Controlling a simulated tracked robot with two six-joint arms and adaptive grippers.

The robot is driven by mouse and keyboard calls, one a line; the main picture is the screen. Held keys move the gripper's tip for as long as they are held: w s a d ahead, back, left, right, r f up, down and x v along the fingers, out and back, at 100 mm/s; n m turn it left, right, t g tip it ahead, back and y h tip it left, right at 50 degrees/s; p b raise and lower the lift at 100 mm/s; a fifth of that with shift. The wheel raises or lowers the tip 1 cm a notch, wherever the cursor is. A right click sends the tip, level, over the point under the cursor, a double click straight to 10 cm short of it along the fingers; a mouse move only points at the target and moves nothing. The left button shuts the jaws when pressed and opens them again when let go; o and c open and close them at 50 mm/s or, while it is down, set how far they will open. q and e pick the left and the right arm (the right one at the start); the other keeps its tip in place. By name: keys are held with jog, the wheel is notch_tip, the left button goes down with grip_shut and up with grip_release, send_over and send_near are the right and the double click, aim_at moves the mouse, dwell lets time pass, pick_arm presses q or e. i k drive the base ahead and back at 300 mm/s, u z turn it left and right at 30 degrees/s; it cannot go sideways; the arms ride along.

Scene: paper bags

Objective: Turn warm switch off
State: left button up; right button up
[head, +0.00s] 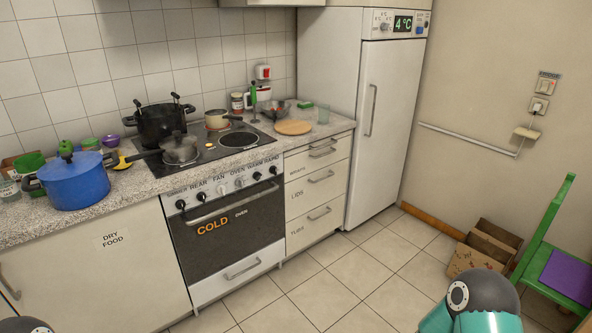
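Orange COLD lettering shows on the dark oven door. Neither of my grippers is in view; only rounded parts of my arms show at the bottom left corner and bottom right.
Pots stand on the black hob (215,146) above the oven. A blue pot (75,182) is on the counter at left. A tall white fridge (378,115) stands right of the drawers (318,187). Cardboard boxes (485,248) and a green chair (540,235) are at right. The tiled floor ahead is clear.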

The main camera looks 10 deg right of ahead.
aim_at(257, 175)
jog(key=u, duration=0.25)
jog(key=i, duration=1.8)
jog(key=u, duration=0.1)
